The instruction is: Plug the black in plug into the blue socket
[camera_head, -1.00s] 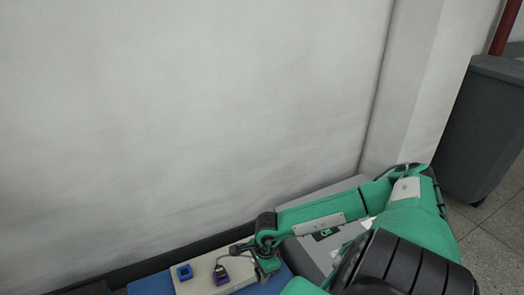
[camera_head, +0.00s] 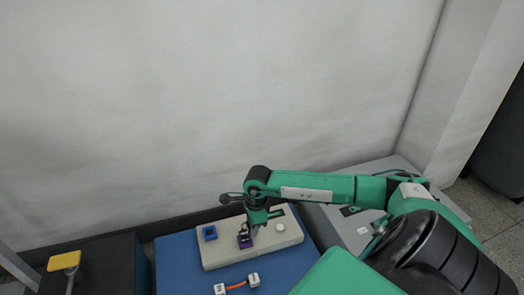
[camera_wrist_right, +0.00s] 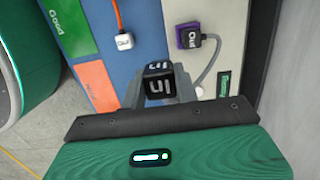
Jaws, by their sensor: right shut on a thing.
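The blue socket (camera_head: 209,233) is a small square frame at the left of a beige board (camera_head: 222,256). It is out of the wrist view. My right gripper (camera_wrist_right: 167,90) is shut on the black in plug (camera_wrist_right: 158,84), whose "IN" lettering shows in the wrist view. In the head view my right gripper (camera_head: 258,218) is over the board, right of the blue socket. The purple socket (camera_head: 245,242) is in front of it; the wrist view shows a black out plug (camera_wrist_right: 192,38) at this purple socket, with a grey cable. My left gripper is not in view.
White plugs on an orange cable (camera_head: 237,286) lie on the blue mat (camera_head: 177,270) in front of the board. A white round thing (camera_head: 280,227) is at the board's right. A yellow-topped object (camera_head: 64,261) stands on a dark box at left. A wall is behind.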

